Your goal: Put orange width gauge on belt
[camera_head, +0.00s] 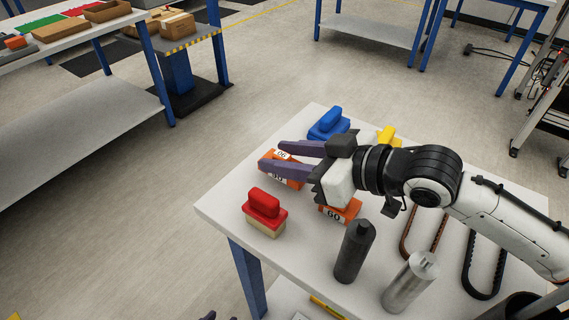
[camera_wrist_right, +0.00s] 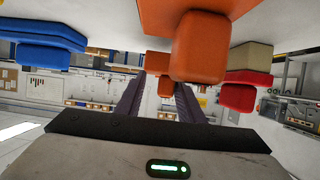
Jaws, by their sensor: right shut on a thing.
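An orange width gauge (camera_head: 268,168) with dark numbers on white labels is at the left part of the white table. My right gripper (camera_head: 282,160) reaches over from the right and is shut on this gauge, with one purple finger on each side. In the right wrist view the gauge (camera_wrist_right: 158,64) shows between the fingers. A second orange gauge marked 60 (camera_head: 342,213) stands under my right wrist, partly hidden. It looms large in the wrist view (camera_wrist_right: 200,45). Two belt loops, one brown (camera_head: 406,240) and one black (camera_head: 469,265), lie at the right. Only dark tips, apparently my left gripper's (camera_head: 212,317), show at the bottom edge.
A red-handled block (camera_head: 264,207), a blue block (camera_head: 329,123) and a yellow block (camera_head: 388,135) stand close around the gripper. A dark cylinder (camera_head: 354,252) and a silver cylinder (camera_head: 410,283) stand at the front. A side table (camera_head: 80,32) with trays is at upper left.

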